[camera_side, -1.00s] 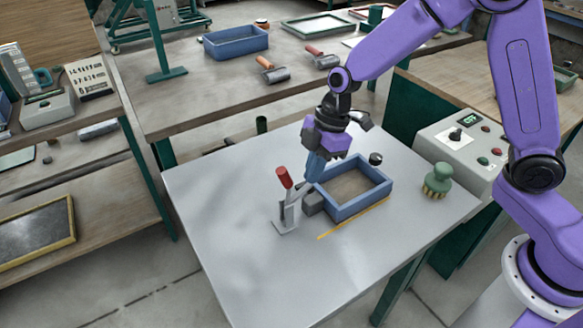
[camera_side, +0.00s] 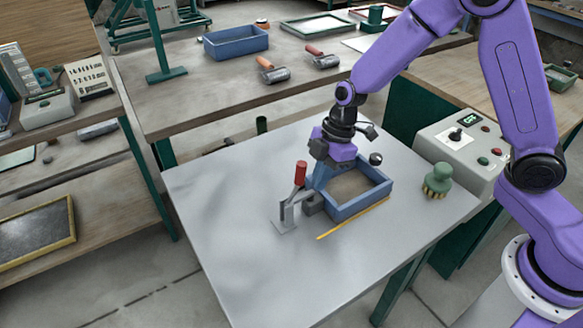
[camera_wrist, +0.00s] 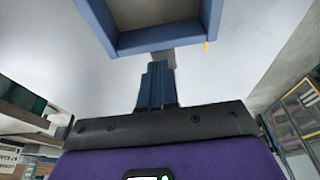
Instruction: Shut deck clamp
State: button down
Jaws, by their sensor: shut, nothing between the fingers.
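The deck clamp stands on the grey table at the left end of a blue frame (camera_side: 362,208). Its red handle (camera_side: 300,172) points up, nearly upright, on a metal lever above the grey base plate (camera_side: 286,226). A dark grey block (camera_side: 314,204) of the clamp sits against the frame's side. My gripper (camera_side: 320,180), with blue fingers, is shut and empty just right of the lever. I cannot tell whether it touches the lever. In the wrist view the closed fingers (camera_wrist: 157,72) point toward the frame (camera_wrist: 160,38), and the red handle is not seen.
A yellow strip (camera_side: 350,219) lies along the frame's front side. A green brush (camera_side: 438,181) and a small dark round knob (camera_side: 376,159) are to the right. A control box (camera_side: 462,142) stands beyond the table's right edge. The table's left and front are clear.

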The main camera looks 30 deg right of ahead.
jog(key=shift+r, duration=0.15)
jog(key=shift+r, duration=0.25)
jog(key=v, duration=0.3)
jog(key=shift+a+r, duration=0.25)
jog(key=shift+r, duration=0.25)
jog(key=d+r, duration=0.6)
jog(key=shift+d+r, duration=0.25)
jog(key=shift+d, duration=0.15)
jog(key=s+d+m+h, duration=0.1)
jog(key=s+d+m, duration=0.1)
jog(key=s, duration=1.1)
jog(key=s+d+m+h, duration=0.1)
jog(key=s+d+m, duration=0.2)
jog(key=s, duration=1)
jog(key=shift+d+r+h, duration=0.2)
jog(key=shift+d+h, duration=0.2)
